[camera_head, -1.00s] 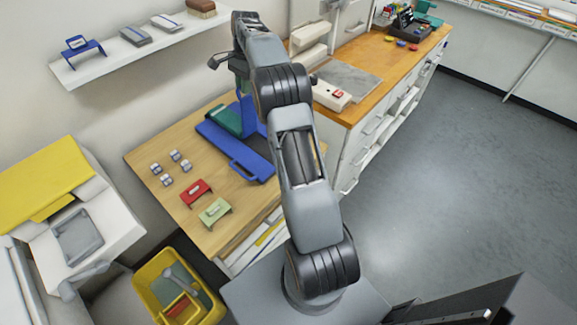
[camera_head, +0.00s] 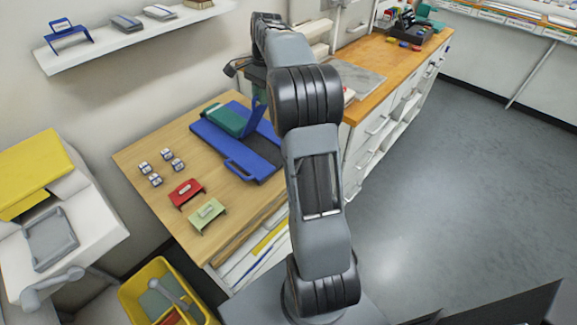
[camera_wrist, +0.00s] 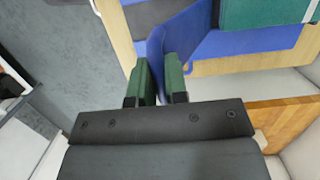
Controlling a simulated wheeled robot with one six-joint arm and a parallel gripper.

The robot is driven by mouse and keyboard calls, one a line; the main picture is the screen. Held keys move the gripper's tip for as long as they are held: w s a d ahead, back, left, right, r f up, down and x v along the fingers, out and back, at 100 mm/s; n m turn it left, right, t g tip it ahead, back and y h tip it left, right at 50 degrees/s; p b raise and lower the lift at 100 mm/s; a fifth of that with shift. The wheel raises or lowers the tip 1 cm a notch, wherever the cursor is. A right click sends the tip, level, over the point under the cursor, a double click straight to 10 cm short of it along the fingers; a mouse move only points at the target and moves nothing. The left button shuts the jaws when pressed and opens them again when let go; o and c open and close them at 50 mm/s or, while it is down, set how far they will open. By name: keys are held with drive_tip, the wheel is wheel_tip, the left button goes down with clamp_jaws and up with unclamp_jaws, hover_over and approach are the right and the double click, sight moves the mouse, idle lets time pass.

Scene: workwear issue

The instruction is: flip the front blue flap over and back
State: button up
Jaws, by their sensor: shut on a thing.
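The blue board (camera_head: 237,167) lies on the wooden table, with a handle cut-out at its near edge and a dark grey panel (camera_head: 260,150). A green folded piece (camera_head: 222,120) lies on its left part. The front blue flap (camera_head: 256,118) stands up steeply from the board, leaning right in the head view. In the wrist view my gripper (camera_wrist: 159,70) has its green-padded fingers on either side of the flap's edge (camera_wrist: 155,48), shut on it. In the head view my arm hides the fingers and part of the board.
A red piece (camera_head: 187,192), a pale green piece (camera_head: 208,214) and several small grey blocks lie left of the board. A yellow bin (camera_head: 130,297) stands below. A wall shelf (camera_head: 110,45) is behind, and a wooden-topped counter (camera_head: 385,73) stands to the right.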

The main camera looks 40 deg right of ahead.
drive_tip(key=shift+s+d+f+b, duration=0.2)
drive_tip(key=shift+s+f+b, duration=0.65)
drive_tip(key=shift+s+b, duration=0.25)
drive_tip(key=shift+s+d+f+b, duration=0.2)
drive_tip(key=shift+s+f+b, duration=0.6)
drive_tip(key=shift+s+b, duration=0.25)
drive_tip(key=s+f+b, duration=0.3)
drive_tip(key=shift+s+d+f+b, duration=0.1)
drive_tip(key=shift+d+f+b, duration=0.2)
drive_tip(key=shift+f, duration=0.1)
drive_tip(key=shift+s+d+f+b, duration=0.15)
drive_tip(key=shift+s+f+b, duration=0.5)
drive_tip(key=shift+f+b, duration=0.75)
drive_tip(key=shift+s+d+f+b, duration=0.1)
drive_tip(key=shift+s+f+b, duration=0.65)
drive_tip(key=shift+f, duration=1.1)
drive_tip(key=shift+s+d+f+b, duration=0.15)
drive_tip(key=shift+s+f+b, duration=0.35)
drive_tip(key=shift+f+b, duration=0.95)
drive_tip(key=shift+o, duration=0.3)
drive_tip(key=f+b, duration=0.1)
drive_tip(key=f, duration=0.1)
drive_tip(key=f+b, duration=0.1)
drive_tip(key=f, duration=0.2)
drive_tip(key=shift+s, duration=0.2)
drive_tip(key=shift+o, duration=0.5)
drive_tip(key=shift+s+d+f+b, duration=0.1)
drive_tip(key=shift+f+b, duration=0.2)
drive_tip(key=shift+f, duration=0.1)
drive_tip(key=shift+o, duration=1.3)
